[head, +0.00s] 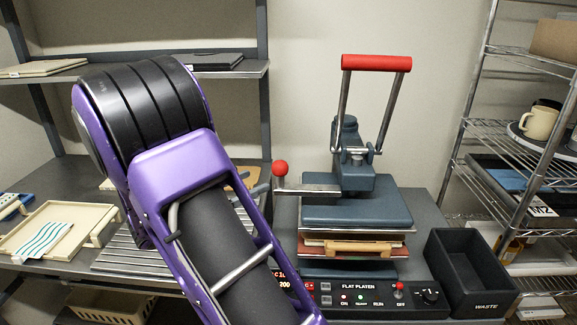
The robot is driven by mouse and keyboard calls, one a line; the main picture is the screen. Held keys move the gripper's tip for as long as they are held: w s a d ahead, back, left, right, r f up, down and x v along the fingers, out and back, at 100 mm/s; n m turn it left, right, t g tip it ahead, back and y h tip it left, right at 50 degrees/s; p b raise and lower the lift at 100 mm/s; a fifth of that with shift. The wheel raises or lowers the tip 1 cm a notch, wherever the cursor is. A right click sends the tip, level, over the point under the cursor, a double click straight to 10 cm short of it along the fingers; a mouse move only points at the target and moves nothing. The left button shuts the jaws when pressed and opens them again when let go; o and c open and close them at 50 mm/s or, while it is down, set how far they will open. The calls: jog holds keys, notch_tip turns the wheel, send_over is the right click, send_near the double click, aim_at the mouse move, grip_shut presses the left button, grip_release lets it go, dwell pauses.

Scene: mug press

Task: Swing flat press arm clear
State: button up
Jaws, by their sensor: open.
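The flat press stands on the bench right of centre, with its red-topped lever handle (376,63) raised. Its blue-grey upper plate (358,206) sits over the reddish lower layers (390,249), with a gap at the front. A metal side bar (308,189) reaches left from the press arm (352,180) and carries a red ball knob (280,168). My gripper (262,182) shows only in part behind my purple arm, just left of the knob. Its grey fingertips look open and empty. Whether they touch the bar is not clear.
A black waste bin (465,275) stands right of the press, beside a wire rack (520,145) with mugs. The control panel (365,299) is at the press front. A cream tray (60,228) with a striped cloth lies left. My arm hides the middle bench.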

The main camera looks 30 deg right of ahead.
jog(key=w+d, duration=0.1)
jog(key=d, duration=1.1)
jog(key=shift+w+d+b, duration=0.25)
jog(key=shift+w+b, duration=0.15)
grip_shut()
